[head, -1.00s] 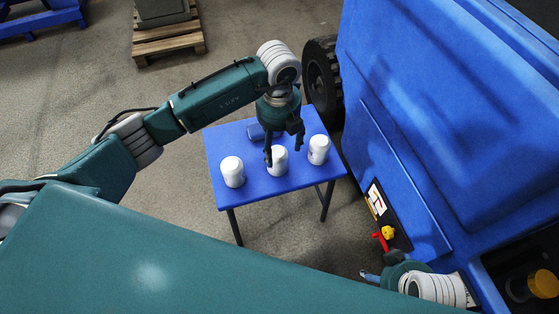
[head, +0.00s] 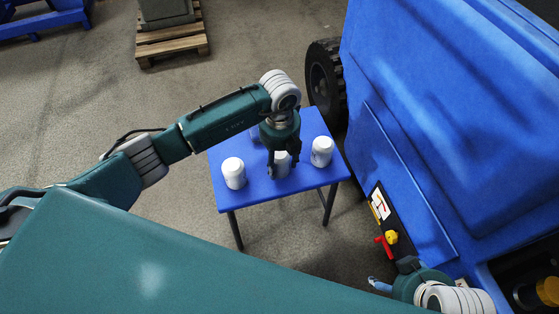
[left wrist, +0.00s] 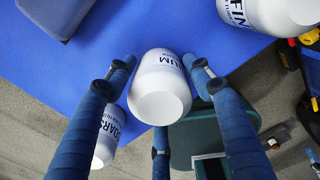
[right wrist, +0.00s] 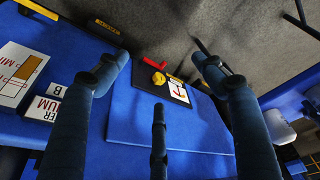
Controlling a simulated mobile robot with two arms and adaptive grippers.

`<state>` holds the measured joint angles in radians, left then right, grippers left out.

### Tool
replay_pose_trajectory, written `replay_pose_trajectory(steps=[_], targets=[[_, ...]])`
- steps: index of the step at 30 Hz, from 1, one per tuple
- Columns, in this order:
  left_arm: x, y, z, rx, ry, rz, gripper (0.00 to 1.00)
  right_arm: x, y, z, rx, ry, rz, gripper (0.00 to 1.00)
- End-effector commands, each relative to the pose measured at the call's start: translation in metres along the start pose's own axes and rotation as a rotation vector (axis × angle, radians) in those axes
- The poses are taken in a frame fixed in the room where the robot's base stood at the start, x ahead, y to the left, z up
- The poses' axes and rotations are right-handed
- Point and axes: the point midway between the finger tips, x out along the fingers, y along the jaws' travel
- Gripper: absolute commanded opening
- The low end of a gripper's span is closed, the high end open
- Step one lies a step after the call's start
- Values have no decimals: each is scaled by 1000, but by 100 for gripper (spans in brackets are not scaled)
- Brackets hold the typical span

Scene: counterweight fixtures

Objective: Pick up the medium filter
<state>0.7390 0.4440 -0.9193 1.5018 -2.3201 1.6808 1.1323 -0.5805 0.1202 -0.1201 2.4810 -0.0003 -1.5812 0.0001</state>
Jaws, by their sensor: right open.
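The medium filter is a white canister whose label ends in "IUM" in the left wrist view (left wrist: 160,95). In the head view it is the middle canister (head: 283,168), partly hidden by my left gripper. My left gripper (head: 283,162) reaches down from above with its fingers closed in against the canister's sides. I cannot see a gap under the canister. My right gripper (right wrist: 160,62) is open and empty in front of the blue machine's panel, far from the filters.
A canister labelled "COARS" (left wrist: 107,135) stands left and one labelled "FIN" (head: 321,151) right on the blue table (head: 300,184). A blue object (left wrist: 60,15) lies behind. The big blue machine (head: 450,120) has a red handle (head: 383,246) and yellow knob (head: 391,237).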

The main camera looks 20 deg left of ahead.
Motion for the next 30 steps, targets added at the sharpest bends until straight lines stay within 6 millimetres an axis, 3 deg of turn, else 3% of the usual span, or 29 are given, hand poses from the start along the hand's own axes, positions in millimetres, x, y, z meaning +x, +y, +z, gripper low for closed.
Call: replay_pose_trajectory(steps=[1,5,17,22,30], targets=[[0,0,0,0,0,0,37,0,0,0,0,0,0,68],[0,0,0,0,0,0,11,0,0,0,0,0,0,68],[-11,-1,1,0,-1,-3,11,-1,0,-1,-1,1,0,68],[-37,-1,2,1,-5,-4,11,2,0,-3,-1,0,-1,68],[-117,-1,2,2,-7,-4,11,63,-3,4,-3,-35,-7,68]])
